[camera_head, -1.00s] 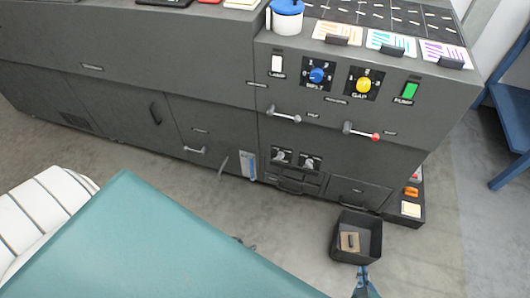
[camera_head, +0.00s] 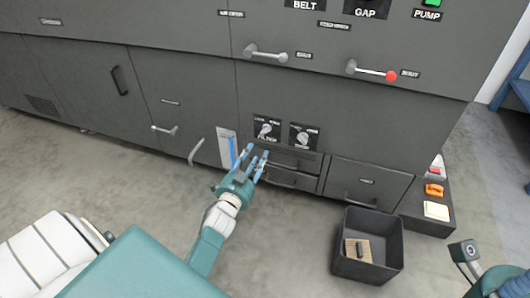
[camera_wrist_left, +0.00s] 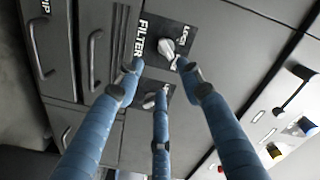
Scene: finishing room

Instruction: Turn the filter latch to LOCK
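The filter latch (camera_head: 265,130) is a small grey knob on a dark square plate, the left of two such knobs low on the machine front. In the left wrist view the filter latch (camera_wrist_left: 167,47) sits beside the printed word FILTER, with a LOCK mark on its plate. My left gripper (camera_head: 256,155) is just below it in the head view, its blue fingers pointing at the panel. In the left wrist view the left gripper (camera_wrist_left: 157,73) is open, fingers spread and empty, apart from the latch. Part of my right arm shows at the lower right edge; its fingers are unclear.
A second knob (camera_head: 303,138) is right of the filter latch. Drawers (camera_head: 290,180) lie below, and lever handles (camera_head: 265,53) stick out above. A black open bin (camera_head: 350,258) with a brown item inside stands on the floor. A small box (camera_head: 430,205) stands to its right.

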